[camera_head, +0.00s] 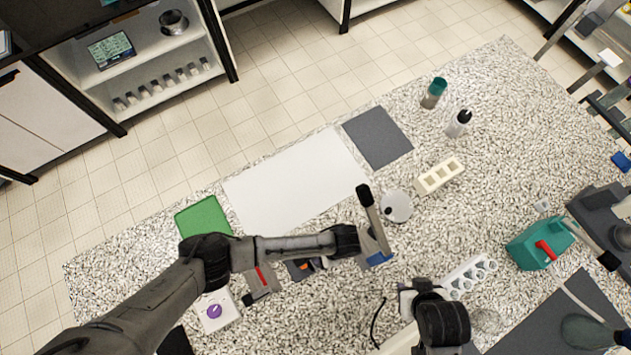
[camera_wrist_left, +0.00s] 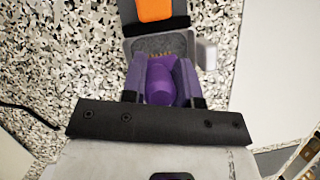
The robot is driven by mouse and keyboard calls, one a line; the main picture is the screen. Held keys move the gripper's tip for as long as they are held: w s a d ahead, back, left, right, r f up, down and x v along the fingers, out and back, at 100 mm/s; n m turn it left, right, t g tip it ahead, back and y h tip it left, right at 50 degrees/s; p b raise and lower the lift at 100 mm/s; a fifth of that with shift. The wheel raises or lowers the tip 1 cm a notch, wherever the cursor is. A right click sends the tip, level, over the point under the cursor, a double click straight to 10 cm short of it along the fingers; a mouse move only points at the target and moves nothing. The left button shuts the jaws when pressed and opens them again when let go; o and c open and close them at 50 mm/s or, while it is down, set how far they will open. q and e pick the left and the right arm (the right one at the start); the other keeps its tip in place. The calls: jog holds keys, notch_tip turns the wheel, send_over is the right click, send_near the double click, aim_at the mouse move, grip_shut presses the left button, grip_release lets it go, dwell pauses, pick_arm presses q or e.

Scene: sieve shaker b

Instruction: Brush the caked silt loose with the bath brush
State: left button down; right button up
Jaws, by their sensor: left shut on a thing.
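In the left wrist view my left gripper (camera_wrist_left: 161,88) is shut on a purple piece (camera_wrist_left: 162,82), which I take for the bath brush. Short brownish bristles show at its far end. They are over or in a grey shallow container (camera_wrist_left: 202,52) with a dark grey inside. I cannot tell whether they touch its floor, and I make out no silt clearly. In the head view the left hand (camera_head: 345,240) hides the brush. My right gripper (camera_head: 408,298) is low in the head view, near a white rack (camera_head: 468,276); its fingers are unclear.
A white sheet (camera_head: 295,185), a green mat (camera_head: 203,216) and a grey mat (camera_head: 378,137) lie on the speckled bench. Bottles (camera_head: 458,123), a round grey lid-like disc (camera_head: 397,206) and a cream block (camera_head: 438,176) stand beyond. A teal box (camera_head: 535,245) is at right.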

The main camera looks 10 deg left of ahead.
dwell(0.3)
pick_arm(q)
jog(key=shift+a+r+p, duration=0.1)
jog(key=shift+a+p, duration=0.25)
jog(key=shift+p, duration=0.05)
jog(key=shift+a+p, duration=0.65)
jog(key=shift+a, duration=0.1)
jog(key=shift+d, duration=1.15)
notch_tip(320, 180, up, 4)
jog(key=p, duration=0.4)
jog(key=shift+r+p, duration=0.55)
jog(key=shift+r, duration=1.95)
